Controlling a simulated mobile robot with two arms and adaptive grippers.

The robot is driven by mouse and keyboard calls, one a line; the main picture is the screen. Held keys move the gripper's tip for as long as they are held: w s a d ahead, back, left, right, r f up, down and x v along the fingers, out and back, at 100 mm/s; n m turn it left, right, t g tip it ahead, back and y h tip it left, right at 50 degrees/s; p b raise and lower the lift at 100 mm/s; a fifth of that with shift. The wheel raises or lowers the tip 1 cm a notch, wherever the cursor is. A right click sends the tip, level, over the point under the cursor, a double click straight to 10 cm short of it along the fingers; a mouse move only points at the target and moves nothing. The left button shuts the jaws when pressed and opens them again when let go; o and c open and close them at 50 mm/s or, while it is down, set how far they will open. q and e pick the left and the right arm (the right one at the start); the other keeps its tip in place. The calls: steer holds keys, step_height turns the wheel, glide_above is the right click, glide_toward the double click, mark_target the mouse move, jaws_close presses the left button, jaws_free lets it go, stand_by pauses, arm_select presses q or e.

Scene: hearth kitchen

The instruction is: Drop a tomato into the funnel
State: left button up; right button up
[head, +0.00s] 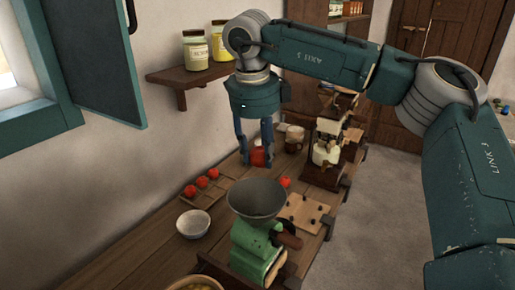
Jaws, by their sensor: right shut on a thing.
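My right gripper (257,150) points down over the counter and its fingers are shut on a red tomato (259,158), partly hidden by them. It is behind the funnel in the head view, apart from it. The wide grey funnel (256,196) tops a green hand-cranked mill (254,247) near the counter's front. Another tomato (285,182) sits just behind the funnel, to the right. More tomatoes, such as one on the left (190,191), lie in a row on a wooden tray (213,193). My left gripper is out of view.
A white bowl (193,224) stands left of the mill. A wooden board (309,216) with small dark pieces lies to its right. A cream machine (326,150) stands farther back. A wall shelf (188,75) holds jars. A bowl edge (192,284) shows at the bottom.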

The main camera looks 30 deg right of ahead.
steer(key=f+b, duration=0.1)
steer(key=f, duration=0.1)
steer(key=f+b, duration=0.1)
steer(key=f, duration=0.1)
steer(key=shift+w+f, duration=0.2)
steer(key=shift+f, duration=0.05)
steer(key=o, duration=1.4)
steer(key=shift+a, duration=0.1)
steer(key=r, duration=0.4)
steer(key=s+a+r, duration=0.1)
steer(key=r, duration=0.6)
steer(key=shift+s+a+r, duration=0.25)
steer(key=shift+a+r, duration=0.1)
steer(key=shift+r, duration=0.05)
